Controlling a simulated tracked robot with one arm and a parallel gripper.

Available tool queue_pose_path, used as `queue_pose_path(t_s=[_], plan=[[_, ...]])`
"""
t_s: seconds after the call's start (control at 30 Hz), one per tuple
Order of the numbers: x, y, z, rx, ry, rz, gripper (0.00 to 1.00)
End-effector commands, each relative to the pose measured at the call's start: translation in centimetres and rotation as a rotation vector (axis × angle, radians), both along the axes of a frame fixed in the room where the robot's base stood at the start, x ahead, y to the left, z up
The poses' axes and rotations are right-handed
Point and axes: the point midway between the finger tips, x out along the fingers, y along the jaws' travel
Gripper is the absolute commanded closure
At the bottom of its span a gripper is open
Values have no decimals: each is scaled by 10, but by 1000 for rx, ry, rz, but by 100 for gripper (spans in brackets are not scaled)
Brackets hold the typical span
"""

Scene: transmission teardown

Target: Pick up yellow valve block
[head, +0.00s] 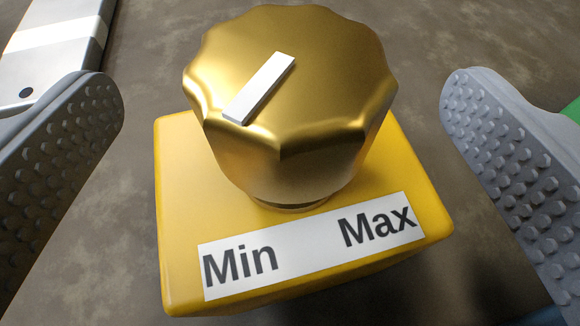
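The yellow valve block (185,225) sits on a brown-grey mottled surface in the middle of the head view. A gold faceted knob (320,90) with a white pointer bar stands on top of it. A white label reading "Min" and "Max" (310,245) is on its near side. My gripper (285,135) is open, with one studded grey finger to the left of the block and one to the right. Visible gaps lie between both fingers and the block, and nothing is held.
A white and grey part (55,45) lies at the top left, partly behind the left finger. A green thing (572,110) shows at the right edge, mostly cut off. A blue thing (545,317) shows at the bottom right. The surface (430,50) behind the knob is clear.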

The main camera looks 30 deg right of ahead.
Motion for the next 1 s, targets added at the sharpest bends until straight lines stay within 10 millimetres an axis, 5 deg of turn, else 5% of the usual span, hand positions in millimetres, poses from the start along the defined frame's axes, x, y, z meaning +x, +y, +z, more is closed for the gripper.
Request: queue_pose_path(t_s=[0.03, 0.2, 0.27, 0.67, 0.77, 1.0], plan=[[0, 0, 0, 0, 0, 0, 20], [0, 0, 0, 0, 1, 0, 67], [0, 0, 0, 0, 1, 0, 79], [-1, 1, 1, 2, 1, 1, 79], [0, 0, 11, 1, 0, 0, 94], [0, 0, 53, 2, -4, 1, 94]])
